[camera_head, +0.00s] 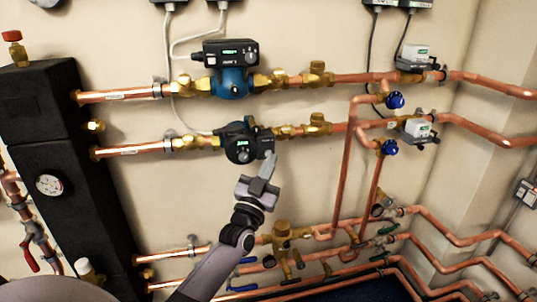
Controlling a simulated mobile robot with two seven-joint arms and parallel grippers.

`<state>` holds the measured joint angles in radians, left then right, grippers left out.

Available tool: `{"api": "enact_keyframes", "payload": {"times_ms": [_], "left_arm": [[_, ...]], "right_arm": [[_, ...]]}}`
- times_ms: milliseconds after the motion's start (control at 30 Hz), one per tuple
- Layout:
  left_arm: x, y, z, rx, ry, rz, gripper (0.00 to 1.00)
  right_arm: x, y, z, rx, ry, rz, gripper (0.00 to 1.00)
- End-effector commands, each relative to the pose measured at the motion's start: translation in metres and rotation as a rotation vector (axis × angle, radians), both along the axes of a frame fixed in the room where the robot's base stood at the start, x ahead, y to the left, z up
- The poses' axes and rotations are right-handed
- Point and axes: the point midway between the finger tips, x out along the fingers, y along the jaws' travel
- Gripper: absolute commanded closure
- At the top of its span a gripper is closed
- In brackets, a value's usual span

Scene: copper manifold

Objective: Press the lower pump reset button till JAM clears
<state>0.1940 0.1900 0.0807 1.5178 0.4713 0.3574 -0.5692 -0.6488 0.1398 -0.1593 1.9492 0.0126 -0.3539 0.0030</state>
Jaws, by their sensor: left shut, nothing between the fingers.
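The lower pump (240,148) is a dark round unit with a box-shaped control head, set in the lower of the two upper copper pipes. Its small display shows a faint green glow, but the text is too small to read. My left gripper (270,160) is shut and empty. Its fingertips point up at the right part of the lower pump's control head, overlapping its lower right edge in the picture. I cannot tell whether they touch it. The reset button cannot be made out and may be hidden behind the fingertips. My right gripper is not in view.
The upper pump (231,83), blue with a black head and lit green display, sits just above. A black manifold block (60,120) stands left. Brass valves (317,122), blue-capped valves (390,147) and copper pipes lie right. Bare wall (170,205) is below the pump.

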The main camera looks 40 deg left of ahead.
Motion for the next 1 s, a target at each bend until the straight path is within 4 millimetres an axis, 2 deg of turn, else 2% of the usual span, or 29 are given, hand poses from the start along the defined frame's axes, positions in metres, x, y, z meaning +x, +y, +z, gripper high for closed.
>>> {"api": "enact_keyframes", "payload": {"times_ms": [1000], "left_arm": [[0.0073, 0.0085, -0.0002, 0.000, 0.000, 0.000, 1.00]], "right_arm": [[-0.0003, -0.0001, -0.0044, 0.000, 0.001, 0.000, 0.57]]}}
